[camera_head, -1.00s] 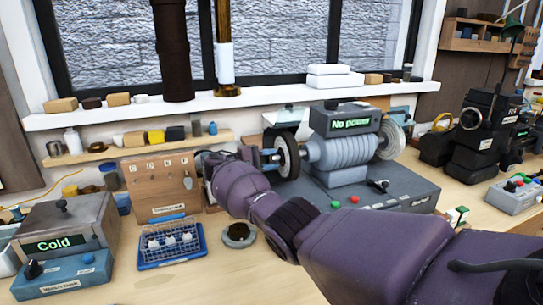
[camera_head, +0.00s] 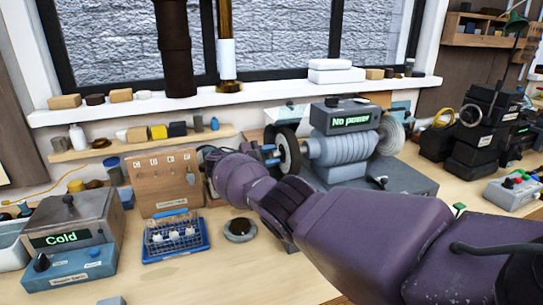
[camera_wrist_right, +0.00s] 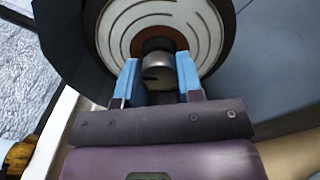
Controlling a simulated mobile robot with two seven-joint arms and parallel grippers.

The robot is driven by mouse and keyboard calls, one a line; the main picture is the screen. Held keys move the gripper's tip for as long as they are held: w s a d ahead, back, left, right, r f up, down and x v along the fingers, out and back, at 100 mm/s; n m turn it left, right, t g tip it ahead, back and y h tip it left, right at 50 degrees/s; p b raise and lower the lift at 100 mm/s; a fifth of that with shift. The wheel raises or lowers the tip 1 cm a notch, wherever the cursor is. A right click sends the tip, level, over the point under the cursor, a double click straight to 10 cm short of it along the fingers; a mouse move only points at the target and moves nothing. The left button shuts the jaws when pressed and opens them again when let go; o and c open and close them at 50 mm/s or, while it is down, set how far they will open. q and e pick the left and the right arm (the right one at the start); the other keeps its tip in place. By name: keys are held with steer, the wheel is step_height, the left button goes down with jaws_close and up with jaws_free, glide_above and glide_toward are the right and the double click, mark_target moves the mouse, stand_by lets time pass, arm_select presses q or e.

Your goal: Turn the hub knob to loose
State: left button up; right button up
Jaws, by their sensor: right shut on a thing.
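The hub knob (camera_wrist_right: 158,72) is a small grey metal cylinder with a dark slot, at the centre of a wheel with a white, ringed face (camera_wrist_right: 120,30). My right gripper (camera_wrist_right: 158,76) has its two blue fingers on either side of the knob and is shut on it. In the head view the right gripper (camera_head: 270,154) reaches the left face of the black-rimmed wheel (camera_head: 289,148) on the grey machine (camera_head: 345,150). My arm hides part of the machine's base, and the knob is too small to make out there. My left gripper is not in view.
The machine's display (camera_head: 350,121) reads "No power". A wooden key board (camera_head: 160,175), a blue wire basket (camera_head: 178,238) and a round dark dish (camera_head: 240,229) stand left of my arm. A box reading "Cold" (camera_head: 62,238) is farther left.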

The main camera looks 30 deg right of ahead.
steer(key=o, duration=0.8)
steer(key=shift+o, duration=0.6)
steer(key=shift+a, duration=0.1)
steer(key=b+v, duration=0.4)
steer(key=v, duration=0.6)
steer(key=shift+w+a, duration=0.2)
steer(key=shift+a, duration=0.15)
steer(key=shift+s, duration=0.1)
